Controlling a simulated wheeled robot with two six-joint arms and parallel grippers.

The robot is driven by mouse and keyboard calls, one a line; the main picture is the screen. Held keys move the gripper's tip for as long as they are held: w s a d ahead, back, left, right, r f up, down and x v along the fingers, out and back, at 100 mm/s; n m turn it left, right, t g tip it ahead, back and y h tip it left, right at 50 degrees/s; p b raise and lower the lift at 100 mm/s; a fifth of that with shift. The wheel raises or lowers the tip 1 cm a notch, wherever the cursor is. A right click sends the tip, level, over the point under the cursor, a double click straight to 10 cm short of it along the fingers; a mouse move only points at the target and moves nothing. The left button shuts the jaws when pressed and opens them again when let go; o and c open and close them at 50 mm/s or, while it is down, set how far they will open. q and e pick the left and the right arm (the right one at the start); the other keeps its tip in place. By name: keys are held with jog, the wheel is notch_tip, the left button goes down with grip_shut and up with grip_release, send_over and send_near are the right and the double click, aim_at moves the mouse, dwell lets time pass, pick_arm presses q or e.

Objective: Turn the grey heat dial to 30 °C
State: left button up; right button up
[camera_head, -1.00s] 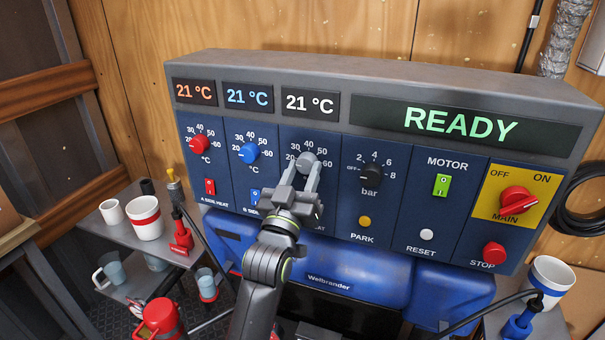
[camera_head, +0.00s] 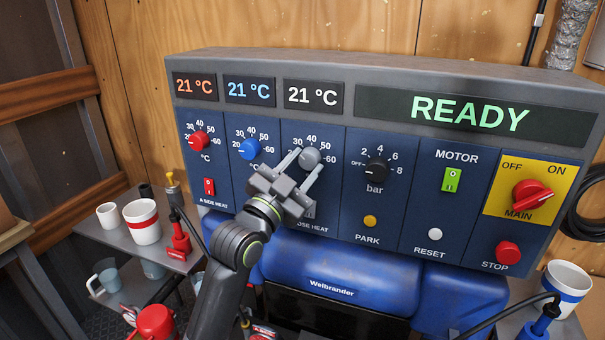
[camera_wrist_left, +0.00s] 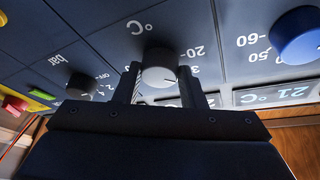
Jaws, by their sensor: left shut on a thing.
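The grey heat dial (camera_head: 311,157) is on the blue panel, under the white 21 °C display (camera_head: 313,96). My left gripper (camera_head: 308,161) is shut on this dial, with a finger on each side, and is tilted relative to the panel. In the left wrist view the dial (camera_wrist_left: 159,68) sits between the fingers of my left gripper (camera_wrist_left: 161,83). Its scale is upside down there, and the dial's pale mark is at its lower right, near the partly hidden 30. Its exact reading is unclear. My right gripper is out of view.
A red dial (camera_head: 199,141) and a blue dial (camera_head: 249,149) are left of the grey one. A black bar dial (camera_head: 376,171) is to the right. The rocker switch below the grey dial is partly hidden by my gripper. A red main switch (camera_head: 532,194) is far right.

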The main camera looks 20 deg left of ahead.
pick_arm(q)
jog(key=shift+m, duration=0.6)
jog(key=o, duration=1)
jog(key=shift+a+p+v, duration=0.15)
jog(key=shift+p+v, duration=0.15)
jog(key=shift+v, duration=4.05)
jog(key=shift+a+p+v, duration=0.1)
jog(key=shift+p+v, duration=0.15)
jog(key=shift+v, duration=4.05)
jog(key=shift+r, duration=0.1)
